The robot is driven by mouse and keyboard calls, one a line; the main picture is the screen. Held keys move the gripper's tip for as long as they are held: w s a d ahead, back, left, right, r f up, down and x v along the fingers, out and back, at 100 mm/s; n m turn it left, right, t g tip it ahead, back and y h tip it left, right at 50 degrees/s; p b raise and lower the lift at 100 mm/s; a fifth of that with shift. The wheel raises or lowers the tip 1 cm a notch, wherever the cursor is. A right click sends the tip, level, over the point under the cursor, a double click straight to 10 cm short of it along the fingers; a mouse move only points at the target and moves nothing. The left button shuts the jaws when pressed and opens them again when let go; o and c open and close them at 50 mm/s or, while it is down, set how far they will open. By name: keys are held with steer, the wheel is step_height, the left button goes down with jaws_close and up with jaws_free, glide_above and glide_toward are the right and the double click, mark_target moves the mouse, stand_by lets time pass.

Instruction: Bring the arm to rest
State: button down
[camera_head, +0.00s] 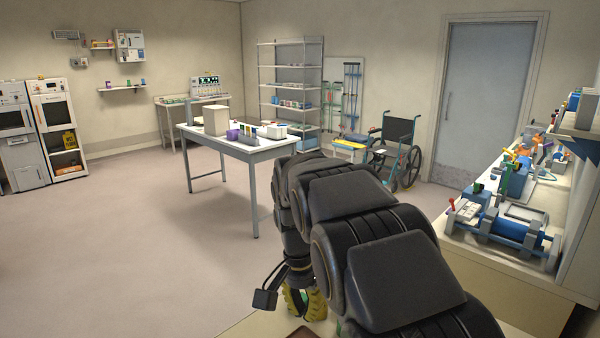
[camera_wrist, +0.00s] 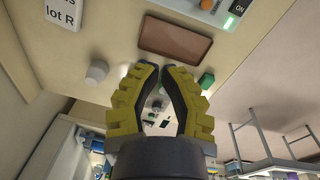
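My arm reaches forward from the lower right in the head view, its dark links covering much of the middle. My gripper (camera_head: 305,305) hangs at the near end of the picture, partly hidden by the arm, with yellow ribbed fingers. In the wrist view my gripper (camera_wrist: 160,68) shows its two fingertips drawn together, with only a narrow slit at the tips and a bowed gap behind them. No object shows held between the fingers. A brown tray (camera_wrist: 176,40) lies on the pale surface beyond the fingertips, apart from them.
The wrist view also shows a grey knob-like object (camera_wrist: 96,72), a green block (camera_wrist: 207,80) and a panel with a lit switch (camera_wrist: 230,20). A counter with blue devices (camera_head: 515,230) flanks the arm on the right. A white table (camera_head: 250,150) stands ahead; floor at left is clear.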

steer(key=s+d+n, duration=0.3)
steer(key=s+d, duration=0.1)
steer(key=s, duration=1.1)
steer(key=s+d+n+g+y, duration=0.1)
steer(key=s+d+n, duration=0.2)
steer(key=s, duration=1.1)
steer(key=shift+s+d+r+n+g, duration=0.3)
steer(key=shift+s+d, duration=0.1)
steer(key=shift+d, duration=0.85)
